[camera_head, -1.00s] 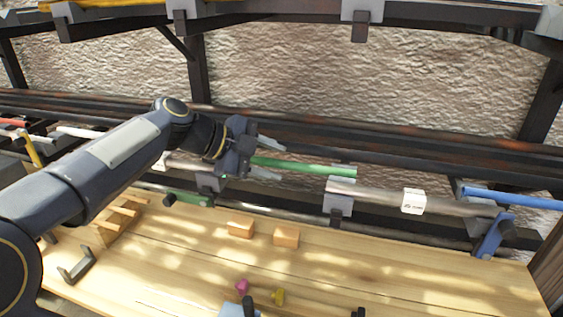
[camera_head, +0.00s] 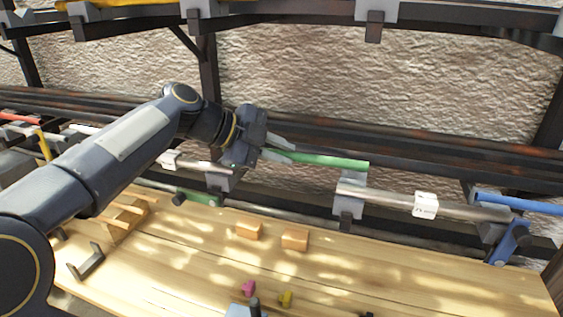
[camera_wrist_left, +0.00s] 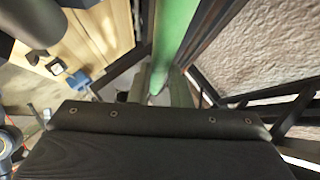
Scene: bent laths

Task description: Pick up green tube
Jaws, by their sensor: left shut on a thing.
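The green tube (camera_head: 330,160) is a long, straight rod in the head view, reaching right from my left gripper (camera_head: 278,149). My left gripper is shut on the tube near its left end. The tube is close to the rack, above the bench; whether it touches a holder is hard to tell. In the left wrist view the green tube (camera_wrist_left: 175,30) runs away from the gripper, and the gripper's dark body hides part of it. My right gripper is not in view.
A metal tube with a white label (camera_head: 425,205) and a blue tube (camera_head: 520,203) lie on the rack to the right. Wooden blocks (camera_head: 295,239) and small pink and yellow pieces (camera_head: 286,299) are on the wooden bench (camera_head: 400,275). Dark beams (camera_head: 430,140) run behind.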

